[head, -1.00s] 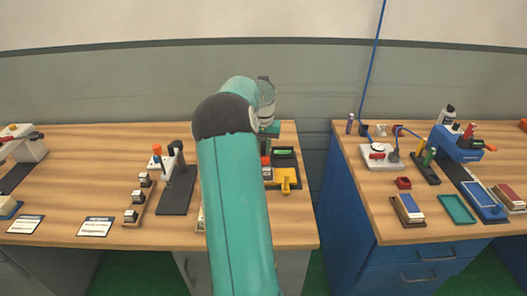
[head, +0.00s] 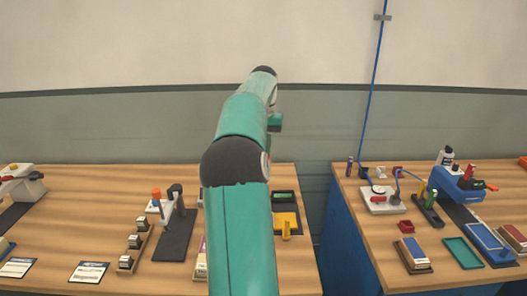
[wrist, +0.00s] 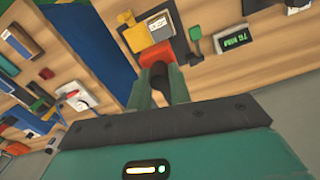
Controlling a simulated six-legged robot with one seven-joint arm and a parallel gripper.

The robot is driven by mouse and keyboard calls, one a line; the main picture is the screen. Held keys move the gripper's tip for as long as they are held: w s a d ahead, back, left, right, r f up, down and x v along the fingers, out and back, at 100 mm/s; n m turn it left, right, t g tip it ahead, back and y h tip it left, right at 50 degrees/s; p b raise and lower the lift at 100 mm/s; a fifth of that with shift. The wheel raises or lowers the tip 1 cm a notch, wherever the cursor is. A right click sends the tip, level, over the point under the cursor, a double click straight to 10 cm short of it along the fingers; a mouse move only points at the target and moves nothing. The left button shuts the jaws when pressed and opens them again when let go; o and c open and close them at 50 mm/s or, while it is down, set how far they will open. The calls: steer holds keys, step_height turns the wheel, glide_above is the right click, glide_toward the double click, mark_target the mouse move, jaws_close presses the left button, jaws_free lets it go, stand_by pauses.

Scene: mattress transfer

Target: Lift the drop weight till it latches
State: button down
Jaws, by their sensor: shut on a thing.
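In the wrist view my gripper (wrist: 160,95) is shut on a dark piece (wrist: 158,76) between its fingers. A red-orange block (wrist: 157,54) shows just beyond the fingertips; the dark piece and this block appear to be the drop weight. Behind them is the tester, with a dark base, a yellow part (wrist: 137,38), a grey block (wrist: 160,25) and a lit green display (wrist: 234,38). In the head view my gripper (head: 275,122) is mostly behind my arm, above the tester's yellow part (head: 286,222) and display (head: 284,197). The latch cannot be made out.
The left table holds a dark-based stand (head: 175,235), a wooden strip with small blocks (head: 134,242) and white cards (head: 90,272). The right table holds a blue device (head: 457,184), a green tray (head: 464,252) and a blue hose (head: 371,90). A gap separates the tables.

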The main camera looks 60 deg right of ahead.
steer(key=shift+r, duration=0.6)
steer(key=c, duration=1.3)
jaws_free()
steer(key=shift+a, duration=0.1)
steer(key=shift+f, duration=0.2)
steer(key=shift+r, duration=3.75)
